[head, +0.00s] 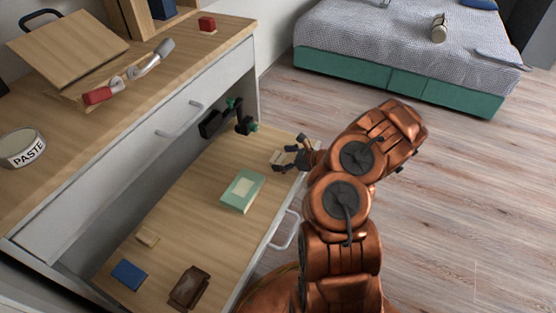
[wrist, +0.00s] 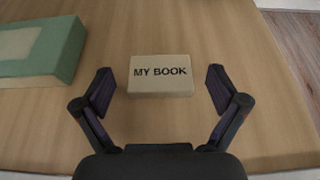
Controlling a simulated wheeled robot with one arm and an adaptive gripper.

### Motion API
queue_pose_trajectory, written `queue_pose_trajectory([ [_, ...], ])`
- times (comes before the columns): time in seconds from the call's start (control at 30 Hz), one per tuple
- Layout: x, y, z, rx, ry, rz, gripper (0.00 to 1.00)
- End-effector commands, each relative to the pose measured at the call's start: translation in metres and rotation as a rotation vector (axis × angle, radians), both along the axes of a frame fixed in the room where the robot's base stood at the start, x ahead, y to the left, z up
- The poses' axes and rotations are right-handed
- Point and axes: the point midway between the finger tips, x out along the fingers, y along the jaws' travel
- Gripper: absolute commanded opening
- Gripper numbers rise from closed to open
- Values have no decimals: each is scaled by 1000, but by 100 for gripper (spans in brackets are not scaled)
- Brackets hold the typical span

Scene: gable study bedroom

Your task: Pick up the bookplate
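The bookplate (wrist: 160,84) is a small cream block marked MY BOOK. It lies flat on the wooden floor of the open drawer. My gripper (wrist: 160,76) is open in the wrist view, with one finger to each side of the bookplate and a gap on both sides. Nothing is held. In the head view my gripper (head: 295,156) is low over the drawer's far right part, and the bookplate (head: 277,158) shows pale beside it, partly hidden by the fingers.
A green book (head: 242,190) lies nearby to the left; it also shows in the wrist view (wrist: 58,62). The drawer (head: 190,205) also holds a blue item (head: 129,274), a brown case (head: 188,287), a small wooden block (head: 148,240) and a black-green object (head: 222,119) toward the back.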

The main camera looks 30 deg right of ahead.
Motion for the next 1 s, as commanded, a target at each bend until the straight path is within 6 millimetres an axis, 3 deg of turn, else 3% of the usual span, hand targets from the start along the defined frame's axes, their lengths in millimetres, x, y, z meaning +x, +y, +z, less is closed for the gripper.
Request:
queue_pose_trajectory([
  [0.07, 0, 0, 0, 0, 0, 0, 86],
  [0.57, 0, 0, 0, 0, 0, 0, 34],
  [0.87, 0, 0, 3, 1, -1, 0, 33],
  [1.0, 0, 0, 15, 1, -2, 0, 33],
])
